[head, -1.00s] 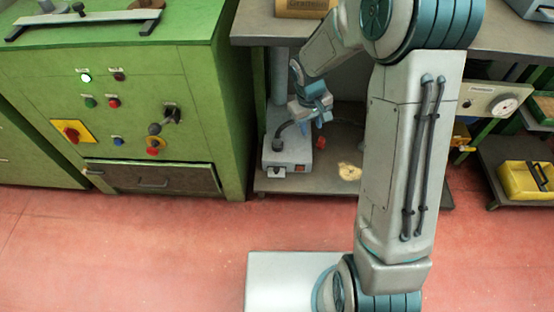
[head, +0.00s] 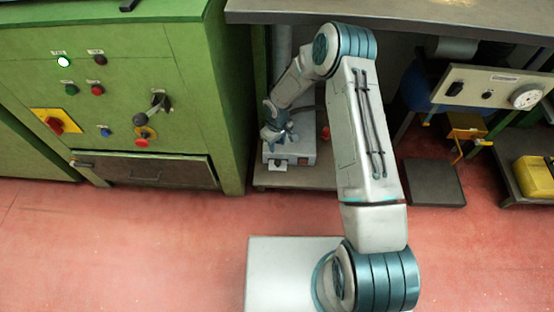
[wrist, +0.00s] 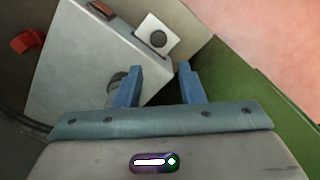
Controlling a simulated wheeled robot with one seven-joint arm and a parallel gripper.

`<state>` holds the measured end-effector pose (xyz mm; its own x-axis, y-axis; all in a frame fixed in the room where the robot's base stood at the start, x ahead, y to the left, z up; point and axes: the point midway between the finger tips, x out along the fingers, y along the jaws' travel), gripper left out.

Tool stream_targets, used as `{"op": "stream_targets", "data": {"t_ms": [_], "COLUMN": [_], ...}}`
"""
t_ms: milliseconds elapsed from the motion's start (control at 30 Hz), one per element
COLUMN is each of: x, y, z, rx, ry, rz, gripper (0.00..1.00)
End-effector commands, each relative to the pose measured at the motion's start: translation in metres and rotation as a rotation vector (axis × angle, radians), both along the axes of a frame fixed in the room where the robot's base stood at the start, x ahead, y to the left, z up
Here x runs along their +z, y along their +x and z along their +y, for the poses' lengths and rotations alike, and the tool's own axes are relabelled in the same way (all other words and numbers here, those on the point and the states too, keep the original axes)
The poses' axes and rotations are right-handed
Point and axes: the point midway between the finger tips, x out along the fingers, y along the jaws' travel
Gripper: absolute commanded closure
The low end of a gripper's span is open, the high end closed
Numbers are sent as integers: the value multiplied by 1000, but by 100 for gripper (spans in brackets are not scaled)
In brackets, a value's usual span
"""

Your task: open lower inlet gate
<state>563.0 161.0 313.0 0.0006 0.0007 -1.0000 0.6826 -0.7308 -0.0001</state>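A dark rectangular panel (head: 150,170) with a bar handle sits low on the front of the green machine (head: 215,120). It looks closed; I cannot tell if it is the lower inlet gate. My gripper (head: 272,136) is over a grey box (head: 302,153) on the low shelf, right of the machine. In the wrist view my gripper (wrist: 161,84) has its two blue fingers apart with nothing held between them. The left finger is close to a dark round part on the grey box (wrist: 85,70); contact cannot be told.
A black-knobbed lever (head: 150,108) and several buttons are on the machine's front. The machine's green side (wrist: 245,105) is close right of my fingers. A worktop (head: 400,18) overhangs the shelf. A yellow container (head: 535,175) stands at right. The red floor is clear in front.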

Motion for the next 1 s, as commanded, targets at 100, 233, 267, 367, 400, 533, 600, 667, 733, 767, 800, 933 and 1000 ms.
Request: {"op": "stream_targets", "data": {"t_ms": [100,233,267,367,400,533,600,667,733,767,800,933,1000], "x": [-31,-59,-66,-84,-91,-106,-110,-113,-114,-114,-114,-114,-114], "y": [0,0,0,-1,0,0,0,0,0,0,0,0,0], "z": [-2,-1,-1,-1,-1,0,1,1,1,1,1,1,1], "rx": [-4,-3,-3,-4,-3,-1,-1,-1,-1,-1,-1,-1,-1], "ry": [-1,0,-1,-1,0,-1,0,0,0,0,0,0,-1], "rz": [2,1,2,2,1,1,0,-1,-1,-1,-1,-1,-1], "gripper": [64,64,64,64,64,64,64,64,64,64,64,64,70]}}
